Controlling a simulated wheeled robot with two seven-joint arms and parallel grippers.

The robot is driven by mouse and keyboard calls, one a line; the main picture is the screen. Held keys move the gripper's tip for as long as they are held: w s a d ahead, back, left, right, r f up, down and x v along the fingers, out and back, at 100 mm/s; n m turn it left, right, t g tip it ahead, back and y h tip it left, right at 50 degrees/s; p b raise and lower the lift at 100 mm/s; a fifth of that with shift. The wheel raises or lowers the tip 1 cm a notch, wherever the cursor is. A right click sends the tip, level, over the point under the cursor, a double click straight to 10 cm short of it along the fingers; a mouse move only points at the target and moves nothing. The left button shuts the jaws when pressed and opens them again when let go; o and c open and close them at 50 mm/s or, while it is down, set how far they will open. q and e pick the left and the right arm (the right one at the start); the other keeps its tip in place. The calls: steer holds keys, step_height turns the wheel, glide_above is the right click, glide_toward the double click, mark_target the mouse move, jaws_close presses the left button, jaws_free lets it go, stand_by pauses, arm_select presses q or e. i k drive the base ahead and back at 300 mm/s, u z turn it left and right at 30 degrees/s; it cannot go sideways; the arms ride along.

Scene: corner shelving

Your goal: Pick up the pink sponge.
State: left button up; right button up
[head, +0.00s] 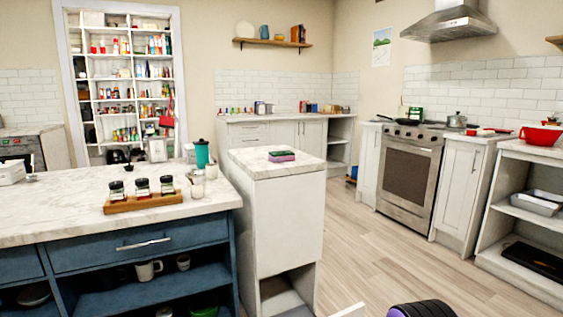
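A small sponge-like block (282,156) lies on the marble top of the narrow white cabinet (285,210) in the middle of the head view. It shows a pink-purple side and a dark green top. It lies flat, near the middle of that top, with nothing touching it.
A blue island (150,250) with a marble top stands at the left, bearing a wooden tray (145,202) of jars and a teal tumbler (202,153). The stove (408,167) stands at the right. The wooden floor (375,255) between is clear.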

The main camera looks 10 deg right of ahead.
mark_target(283, 156)
steer(key=z, duration=0.05)
steer(key=i, duration=0.95)
steer(key=u, duration=0.4)
